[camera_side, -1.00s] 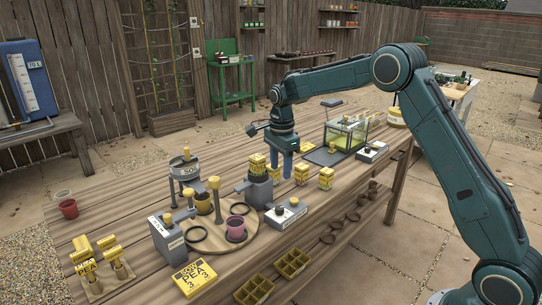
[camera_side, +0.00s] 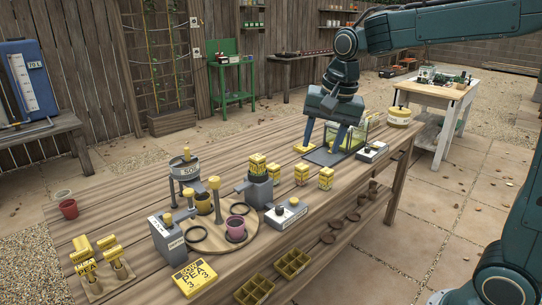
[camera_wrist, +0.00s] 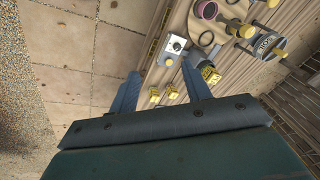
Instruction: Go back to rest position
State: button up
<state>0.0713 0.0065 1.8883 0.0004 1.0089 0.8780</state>
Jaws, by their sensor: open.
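My gripper (camera_side: 325,138) is in the side view, above the far part of the wooden table, in front of the clear box with yellow contents (camera_side: 347,138). Its two fingers are spread wide with nothing between them.
The wooden table (camera_side: 130,215) holds a round board with pots, a soil container (camera_side: 185,170), yellow blocks (camera_side: 326,178), grey button boxes (camera_side: 286,214) and a pea packet (camera_side: 194,277). A white table (camera_side: 436,92) stands behind at right. The air above the near table is clear.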

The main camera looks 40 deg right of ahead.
jog(key=s+a+n+t, duration=0.1)
jog(key=s+n, duration=0.4)
jog(key=s, duration=0.5)
jog(key=s+a+f+n+t, duration=0.1)
jog(key=s+n, duration=0.4)
jog(key=s, duration=0.5)
jog(key=shift+s+a+f+n+t, duration=0.3)
jog(key=shift+a+n+t, duration=0.05)
jog(key=shift+n+t, duration=0.05)
